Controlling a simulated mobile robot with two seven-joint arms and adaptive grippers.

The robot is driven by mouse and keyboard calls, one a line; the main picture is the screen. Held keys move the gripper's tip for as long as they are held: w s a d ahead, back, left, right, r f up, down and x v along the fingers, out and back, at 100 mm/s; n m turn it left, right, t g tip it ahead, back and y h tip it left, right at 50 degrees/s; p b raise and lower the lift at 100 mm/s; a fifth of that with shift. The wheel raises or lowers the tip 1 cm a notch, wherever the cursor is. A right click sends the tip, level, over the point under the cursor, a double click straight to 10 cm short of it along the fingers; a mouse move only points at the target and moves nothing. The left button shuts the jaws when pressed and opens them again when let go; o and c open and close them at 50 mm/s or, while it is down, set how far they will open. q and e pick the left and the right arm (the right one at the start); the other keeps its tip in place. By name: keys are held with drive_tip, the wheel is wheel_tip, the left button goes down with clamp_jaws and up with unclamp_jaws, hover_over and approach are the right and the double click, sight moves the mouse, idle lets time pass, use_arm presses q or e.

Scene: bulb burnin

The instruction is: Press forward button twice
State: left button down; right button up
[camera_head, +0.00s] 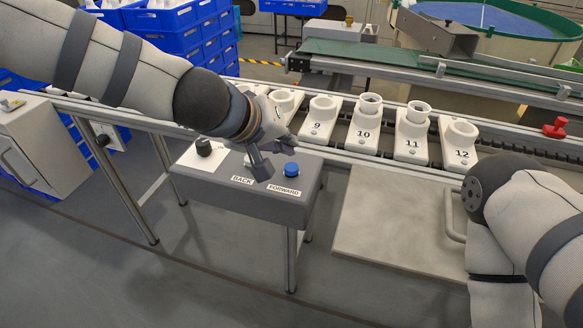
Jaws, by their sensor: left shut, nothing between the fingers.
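The blue forward button (291,169) sits on top of a grey control box (262,203), above the label FORWARD (284,190). The label BACK (242,180) is to its left, and the button that goes with it is mostly hidden behind my left gripper. My left gripper (284,148) is shut and empty. It hangs over the box, just behind and left of the blue button in the picture. I cannot tell whether it touches anything. My right arm comes in at the right, and its gripper is not in view.
A black knob (203,147) stands on the box's left end. Behind it runs a conveyor with white numbered sockets, including number 10 (364,132) and number 11 (411,142). A flat metal panel (385,222) lies right of the box. A red part (556,128) sits at the far right.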

sight(291, 169)
use_arm(q)
drive_tip(key=shift+f, duration=0.85)
use_arm(e)
drive_tip(key=shift+s+f, duration=0.35)
drive_tip(key=shift+f, duration=0.1)
idle(0.4)
use_arm(q)
drive_tip(key=shift+f, duration=0.4)
